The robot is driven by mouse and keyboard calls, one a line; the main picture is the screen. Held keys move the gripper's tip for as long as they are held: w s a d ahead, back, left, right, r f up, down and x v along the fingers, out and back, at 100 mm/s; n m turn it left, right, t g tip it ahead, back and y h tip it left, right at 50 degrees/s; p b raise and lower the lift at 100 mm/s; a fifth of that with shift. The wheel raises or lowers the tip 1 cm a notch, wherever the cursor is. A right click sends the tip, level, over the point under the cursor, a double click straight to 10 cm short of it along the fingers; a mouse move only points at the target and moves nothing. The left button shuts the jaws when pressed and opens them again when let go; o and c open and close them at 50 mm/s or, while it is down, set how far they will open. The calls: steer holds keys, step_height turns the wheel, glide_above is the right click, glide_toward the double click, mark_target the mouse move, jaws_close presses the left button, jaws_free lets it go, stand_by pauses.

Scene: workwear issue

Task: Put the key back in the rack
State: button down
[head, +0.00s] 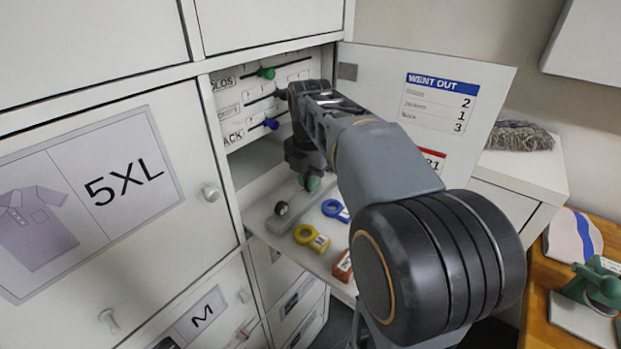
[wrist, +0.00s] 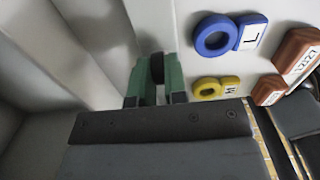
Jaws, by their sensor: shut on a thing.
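My gripper (head: 311,184) reaches into an open cabinet bay, low over the shelf (head: 322,258). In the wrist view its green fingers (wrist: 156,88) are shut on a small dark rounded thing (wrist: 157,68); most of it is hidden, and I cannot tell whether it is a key. On the shelf lie a blue ring-headed piece with a white tag (head: 335,209) and a yellow one (head: 311,238). Both also show in the wrist view, blue marked L (wrist: 214,36) and yellow marked M (wrist: 207,88). A labelled panel with slots (head: 262,100) stands behind, partly hidden by my arm.
Red-brown labelled blocks (wrist: 297,50) lie right of the ring-headed pieces. The open door (head: 385,105) carries a "WENT OUT" sheet reading 2, 1, 3 (head: 437,104). A dark knob (head: 281,208) sits at the shelf's left. Green (head: 266,73) and blue (head: 271,124) pieces are on the panel.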

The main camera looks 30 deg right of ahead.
steer(key=shift+f, duration=0.1)
steer(key=c, duration=1.1)
jaws_free()
step_height(320, 180, up, 14)
steer(key=shift+f+p, duration=0.1)
steer(key=shift+p, duration=0.7)
